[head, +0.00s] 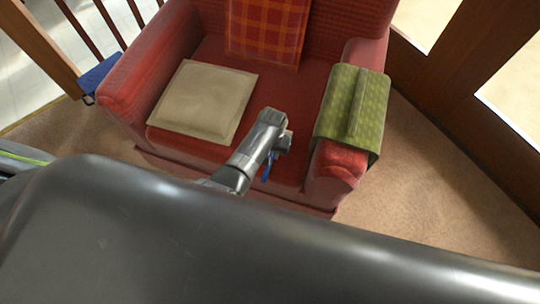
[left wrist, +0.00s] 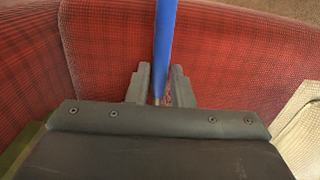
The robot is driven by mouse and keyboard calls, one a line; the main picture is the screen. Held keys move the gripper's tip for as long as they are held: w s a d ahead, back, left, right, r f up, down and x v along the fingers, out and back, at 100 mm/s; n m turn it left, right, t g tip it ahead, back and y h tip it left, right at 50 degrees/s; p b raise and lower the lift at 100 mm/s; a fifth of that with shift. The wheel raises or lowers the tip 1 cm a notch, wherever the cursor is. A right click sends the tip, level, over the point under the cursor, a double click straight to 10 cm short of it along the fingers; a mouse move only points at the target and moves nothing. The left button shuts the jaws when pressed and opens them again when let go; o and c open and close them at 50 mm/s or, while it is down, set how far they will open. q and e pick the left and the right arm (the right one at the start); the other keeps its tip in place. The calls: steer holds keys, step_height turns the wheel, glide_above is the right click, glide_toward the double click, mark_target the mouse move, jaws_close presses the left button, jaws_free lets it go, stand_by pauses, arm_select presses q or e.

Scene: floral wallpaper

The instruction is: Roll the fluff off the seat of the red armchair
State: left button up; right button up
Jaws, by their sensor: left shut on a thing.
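The red armchair (head: 215,60) faces me in the head view, and its red seat also fills much of the left wrist view (left wrist: 225,60). My left gripper (head: 273,155) is over the right front part of the seat. It is shut on the blue handle (head: 267,170) of a tool, which runs up between the fingers in the left wrist view (left wrist: 164,45). The tool's roller end is not visible. I cannot make out any fluff on the visible seat. My right gripper is not in view.
A beige cushion (head: 205,100) lies on the seat's left part. A plaid cloth (head: 267,30) hangs down the backrest. A green cloth (head: 352,105) covers the right armrest. A wooden chair (head: 42,45) with a blue pad (head: 98,75) stands at left; wood-framed panes (head: 440,70) are at right.

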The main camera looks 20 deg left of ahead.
arm_select(q)
steer(key=shift+a+r+p, duration=0.1)
steer(key=shift+a+p, duration=0.35)
steer(key=shift+a, duration=0.4)
steer(key=shift+a+p, duration=0.4)
steer(key=shift+a, duration=0.75)
steer(key=shift+w+f+b, duration=0.25)
steer(key=shift+w+b, duration=0.3)
steer(key=shift+w, duration=0.5)
steer(key=shift+s+d+r, duration=0.1)
steer(key=shift+d, duration=2.05)
